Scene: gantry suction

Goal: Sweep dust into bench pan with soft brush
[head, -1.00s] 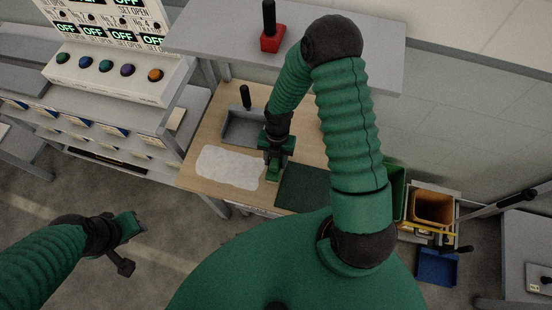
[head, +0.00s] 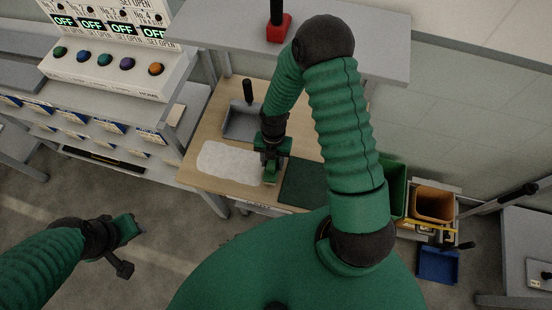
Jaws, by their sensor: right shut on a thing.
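The grey bench pan (head: 238,128) with its upright black handle (head: 248,91) sits on the wooden bench top. A pale, whitish dust patch (head: 228,163) lies in front of it. My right gripper (head: 271,155) is over the bench, at the patch's right edge, shut on the soft brush (head: 270,178). Only the brush's lower green part shows below the jaws; its handle is mostly hidden. I cannot tell whether it touches the bench. My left gripper (head: 132,227) is off to the lower left, above the floor, away from the bench; its jaw opening is unclear.
A dark green mat (head: 302,184) lies right of the brush. A grey shelf (head: 355,48) with a red-based tool (head: 279,29) overhangs the bench's back. A control panel (head: 110,66) stands left. Bins, including an orange one (head: 434,204) and a blue one (head: 438,264), are at right.

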